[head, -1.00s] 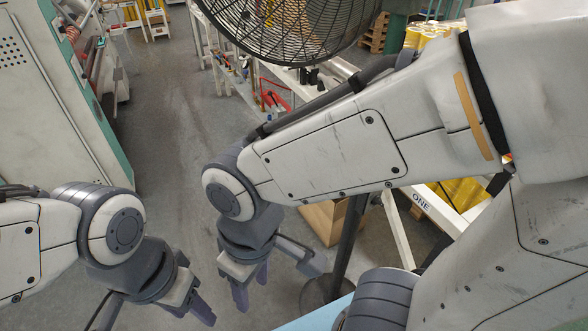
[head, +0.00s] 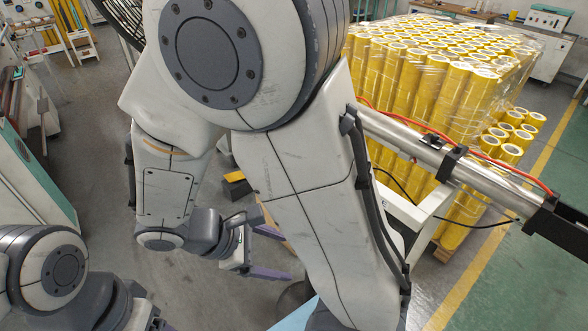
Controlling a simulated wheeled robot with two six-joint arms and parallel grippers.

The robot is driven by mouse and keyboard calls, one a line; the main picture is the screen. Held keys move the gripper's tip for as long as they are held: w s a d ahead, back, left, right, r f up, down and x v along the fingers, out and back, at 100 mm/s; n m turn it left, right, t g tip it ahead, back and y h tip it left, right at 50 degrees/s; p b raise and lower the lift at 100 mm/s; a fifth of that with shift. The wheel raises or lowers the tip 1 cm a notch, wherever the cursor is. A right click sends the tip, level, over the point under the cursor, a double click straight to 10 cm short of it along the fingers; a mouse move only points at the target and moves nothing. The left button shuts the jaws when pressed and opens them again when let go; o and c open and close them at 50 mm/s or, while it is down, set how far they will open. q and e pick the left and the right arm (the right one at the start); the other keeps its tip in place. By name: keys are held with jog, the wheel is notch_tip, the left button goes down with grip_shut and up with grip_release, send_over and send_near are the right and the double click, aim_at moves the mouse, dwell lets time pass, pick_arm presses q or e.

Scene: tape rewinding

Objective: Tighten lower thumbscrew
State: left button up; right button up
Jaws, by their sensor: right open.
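No thumbscrew can be made out in the head view. A silver metal bar (head: 400,138) with black clamps and a red tube runs across the right side; whether a thumbscrew is on it I cannot tell. My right gripper (head: 284,256) is open and empty, its two purple-grey fingers spread and pointing right, left of and below the bar and well apart from it in the picture. My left gripper (head: 155,324) is at the bottom left edge; its fingers are cut off by the frame. My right arm's large links hide much of the middle.
Yellow tape rolls (head: 455,90) wrapped in clear film stand stacked behind the bar. A white frame (head: 425,212) stands below it. A grey and green machine (head: 30,195) is at the left. A yellow floor line (head: 470,280) crosses open floor at the right.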

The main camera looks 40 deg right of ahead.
jog(key=w+d+f+n+t+h+p, duration=0.1)
jog(key=w+d+f+n+t+h, duration=0.1)
jog(key=w+d+n+t+h, duration=0.35)
jog(key=w+d+f+n+t+h, duration=0.2)
jog(key=w+d+f+n+h, duration=0.15)
jog(key=w+n, duration=0.4)
jog(key=p+x, duration=0.3)
jog(key=x, duration=0.8)
jog(key=shift+r+m+p, duration=0.3)
jog(key=shift+m+p, duration=0.1)
grip_shut()
